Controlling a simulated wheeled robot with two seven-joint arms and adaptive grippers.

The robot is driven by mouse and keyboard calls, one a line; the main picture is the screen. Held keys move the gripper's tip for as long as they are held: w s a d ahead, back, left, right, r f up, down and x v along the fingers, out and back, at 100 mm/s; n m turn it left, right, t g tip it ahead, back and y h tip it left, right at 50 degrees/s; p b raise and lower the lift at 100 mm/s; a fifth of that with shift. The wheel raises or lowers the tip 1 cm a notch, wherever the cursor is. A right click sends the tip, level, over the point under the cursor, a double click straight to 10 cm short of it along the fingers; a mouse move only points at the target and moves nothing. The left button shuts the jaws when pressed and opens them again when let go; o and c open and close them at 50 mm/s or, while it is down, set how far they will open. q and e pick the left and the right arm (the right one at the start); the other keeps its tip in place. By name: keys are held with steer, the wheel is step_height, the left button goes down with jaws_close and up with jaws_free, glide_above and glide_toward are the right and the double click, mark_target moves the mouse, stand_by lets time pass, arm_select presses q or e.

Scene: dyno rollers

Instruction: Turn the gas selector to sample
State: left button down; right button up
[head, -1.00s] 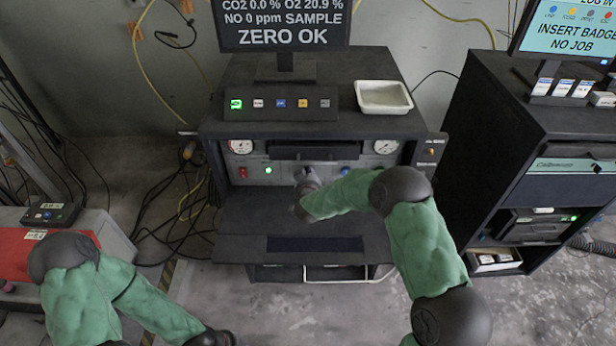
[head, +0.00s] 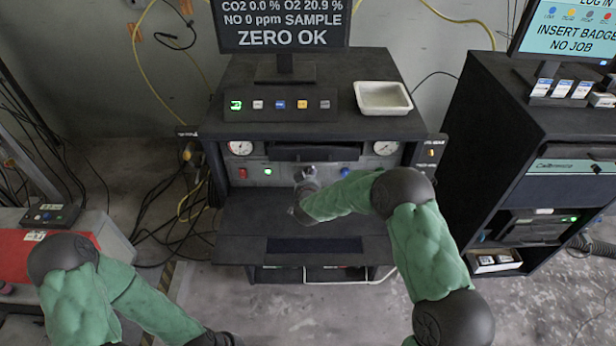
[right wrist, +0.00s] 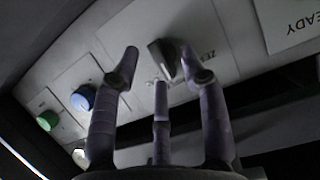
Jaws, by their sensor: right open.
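The gas selector appears to be the dark knob (right wrist: 161,58) on a pale panel plate in the right wrist view, with partly covered upside-down lettering beside it that seems to begin "ZE". My right gripper (right wrist: 160,70) is open, its fingers spread to either side of the knob; one finger overlaps the knob's edge. I cannot tell whether any finger touches it. In the head view my right gripper (head: 308,172) is at the middle of the cabinet's front panel and hides the knob. My left arm is low at the left, its gripper out of frame.
The monitor (head: 282,25) reads "SAMPLE" and "ZERO OK". A blue button (right wrist: 82,98) and a green one (right wrist: 47,120) sit near the knob. A dark shelf (head: 250,215) lies below the panel. A white tray (head: 383,97) stands on top. Another cabinet (head: 545,110) is at right.

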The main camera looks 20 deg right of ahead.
steer(key=v, duration=1.1)
steer(key=shift+s, duration=0.3)
steer(key=shift+a+r, duration=0.1)
